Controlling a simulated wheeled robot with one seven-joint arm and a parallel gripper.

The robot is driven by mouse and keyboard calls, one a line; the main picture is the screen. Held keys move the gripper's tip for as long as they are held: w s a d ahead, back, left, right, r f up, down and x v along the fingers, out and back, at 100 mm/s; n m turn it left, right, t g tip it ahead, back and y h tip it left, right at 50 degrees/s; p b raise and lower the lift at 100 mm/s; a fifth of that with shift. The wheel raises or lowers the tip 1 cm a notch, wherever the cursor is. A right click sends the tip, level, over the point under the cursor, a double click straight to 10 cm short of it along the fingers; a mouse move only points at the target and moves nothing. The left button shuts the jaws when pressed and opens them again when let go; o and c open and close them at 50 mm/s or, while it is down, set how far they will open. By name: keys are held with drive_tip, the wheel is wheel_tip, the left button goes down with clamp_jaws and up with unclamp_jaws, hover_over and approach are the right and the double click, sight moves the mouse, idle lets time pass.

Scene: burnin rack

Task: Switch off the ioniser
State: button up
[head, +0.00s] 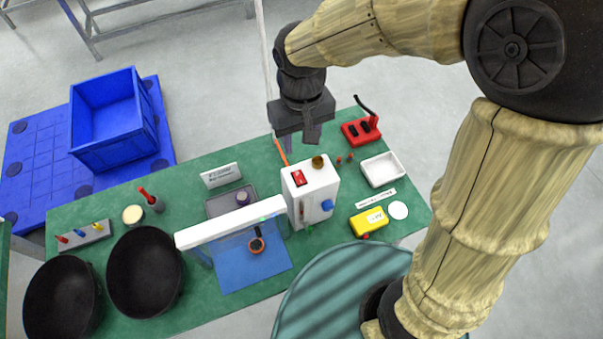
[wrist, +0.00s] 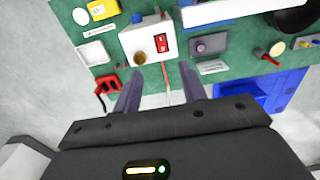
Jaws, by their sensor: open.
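A white box (head: 316,195) with a red rocker switch (head: 299,178) stands on the green bench and looks like the ioniser's control unit. A brass knob (head: 318,162) is on its top and a blue knob (head: 327,205) on its side. A long white bar (head: 230,222) runs beside it over a blue mat. The box also shows in the wrist view (wrist: 142,40), with the red switch (wrist: 163,44) facing the camera. Which end of the rocker is pressed is too small to tell. My gripper (head: 299,143) is open and empty, above the bench behind the box, apart from it; its two fingers (wrist: 160,92) point towards the bench.
A red stand (head: 361,130), white tray (head: 382,170) and yellow device (head: 369,222) are right of the box. Two black bowls (head: 145,270), a screwdriver rack (head: 85,236) and a grey tray (head: 222,204) are left. A blue crate (head: 105,120) is beyond the bench.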

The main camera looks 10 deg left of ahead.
sight(301, 182)
wheel_tip(301, 182, down, 15)
drive_tip(key=shift+f+p, duration=0.1)
drive_tip(key=shift+p, duration=0.65)
